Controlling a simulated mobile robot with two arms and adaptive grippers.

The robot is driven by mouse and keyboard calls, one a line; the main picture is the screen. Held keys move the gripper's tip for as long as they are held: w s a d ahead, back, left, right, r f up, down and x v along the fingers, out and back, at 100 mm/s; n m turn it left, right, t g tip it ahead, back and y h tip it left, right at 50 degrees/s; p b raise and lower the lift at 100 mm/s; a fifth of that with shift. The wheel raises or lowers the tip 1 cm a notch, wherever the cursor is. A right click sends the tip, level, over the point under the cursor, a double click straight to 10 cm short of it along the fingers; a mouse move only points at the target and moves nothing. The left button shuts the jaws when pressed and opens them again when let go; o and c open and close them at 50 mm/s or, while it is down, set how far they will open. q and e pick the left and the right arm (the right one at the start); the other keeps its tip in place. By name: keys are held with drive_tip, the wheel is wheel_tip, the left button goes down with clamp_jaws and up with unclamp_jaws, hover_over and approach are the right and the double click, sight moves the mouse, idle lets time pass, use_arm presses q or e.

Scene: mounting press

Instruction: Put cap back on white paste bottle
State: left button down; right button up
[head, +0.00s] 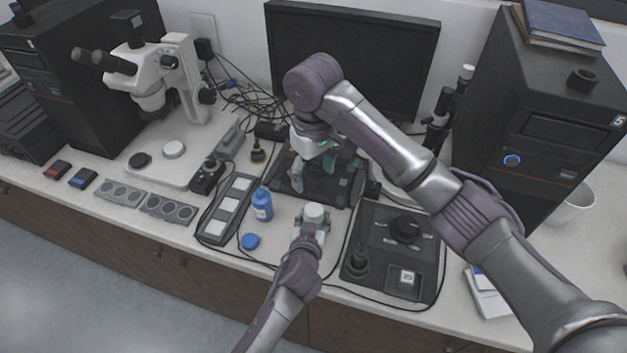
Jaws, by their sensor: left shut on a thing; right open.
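My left gripper (311,226) is low over the front of the bench and shut on a white, round-topped thing (315,212), which looks like the white paste bottle. Its lower part is hidden by the fingers. A round blue cap (250,241) lies on the bench to the left of this gripper, apart from it. A blue bottle (262,205) with a white label stands upright just behind the cap. My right gripper (327,165) is open, pointing down over the black base in front of the monitor. I cannot see anything between its fingers.
A tray with white squares (226,207) lies left of the blue bottle. A black control box (392,252) with knobs sits right of my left gripper. A thin black cable runs along the front edge. A microscope (165,75) stands at the left, a monitor (350,55) behind.

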use_arm(q)
drive_tip(key=shift+c, duration=2.2)
unclamp_jaws()
drive_tip(key=v, duration=1.2)
drive_tip(key=shift+f, duration=0.1)
